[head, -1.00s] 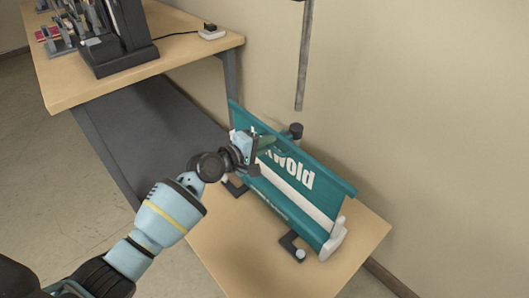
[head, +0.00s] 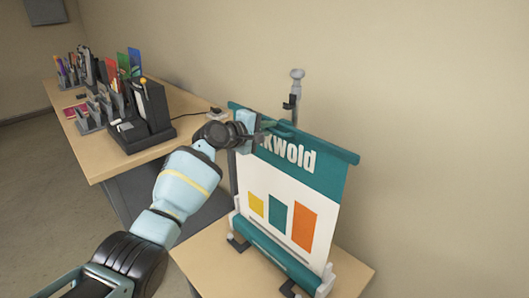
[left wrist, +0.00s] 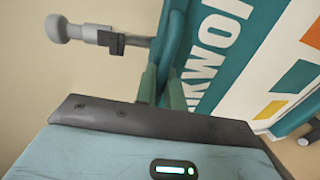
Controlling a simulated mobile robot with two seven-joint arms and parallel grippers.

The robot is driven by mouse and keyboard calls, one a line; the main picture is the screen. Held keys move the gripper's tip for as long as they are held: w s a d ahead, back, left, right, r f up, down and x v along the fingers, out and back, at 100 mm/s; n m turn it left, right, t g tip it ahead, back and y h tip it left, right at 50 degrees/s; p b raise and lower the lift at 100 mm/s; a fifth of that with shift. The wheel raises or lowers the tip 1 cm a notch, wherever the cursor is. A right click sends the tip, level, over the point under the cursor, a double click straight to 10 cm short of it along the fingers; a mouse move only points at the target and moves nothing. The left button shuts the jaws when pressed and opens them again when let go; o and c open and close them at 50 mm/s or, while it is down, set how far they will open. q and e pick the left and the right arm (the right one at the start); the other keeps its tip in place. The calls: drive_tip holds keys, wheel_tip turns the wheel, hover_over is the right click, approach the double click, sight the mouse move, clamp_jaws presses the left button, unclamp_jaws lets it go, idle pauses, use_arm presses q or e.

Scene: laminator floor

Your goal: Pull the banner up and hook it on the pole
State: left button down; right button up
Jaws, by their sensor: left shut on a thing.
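The banner (head: 275,195) is drawn partly up out of its teal base (head: 275,255). It shows a teal top with white lettering and yellow, teal and orange blocks; it also shows in the left wrist view (left wrist: 228,60). Its teal top rail (head: 325,149) runs across the upper edge. My left gripper (head: 264,130) is shut on the top rail near its left end and covers part of the lettering. The pole (head: 294,105) stands behind the banner, with a grey knob and a dark hook above the rail. The pole top also shows in the left wrist view (left wrist: 85,33).
The base stands on a small wooden table (head: 205,262) against a beige wall. A longer wooden desk (head: 95,165) at the left holds a black organizer (head: 150,110), pen holders and folders. The wall above the pole is clear.

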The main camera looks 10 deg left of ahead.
use_arm(q)
wheel_tip(320, 180, up, 6)
drive_tip(key=shift+f+p, duration=0.25)
drive_tip(key=shift+p, duration=0.2)
drive_tip(key=shift+r+p, duration=0.3)
drive_tip(key=shift+r, duration=0.3)
use_arm(e)
drive_tip(key=r, duration=0.1)
drive_tip(key=w+r, duration=0.2)
drive_tip(key=shift+d+t, duration=0.25)
drive_tip(key=shift+t, duration=0.15)
use_arm(q)
drive_tip(key=shift+f, duration=0.15)
use_arm(e)
drive_tip(key=shift+f, duration=0.1)
use_arm(q)
drive_tip(key=c, duration=1.6)
unclamp_jaws()
drive_tip(key=shift+w, duration=0.1)
drive_tip(key=shift+c, duration=0.2)
drive_tip(key=shift+f, duration=0.1)
use_arm(e)
drive_tip(key=shift+a, duration=0.1)
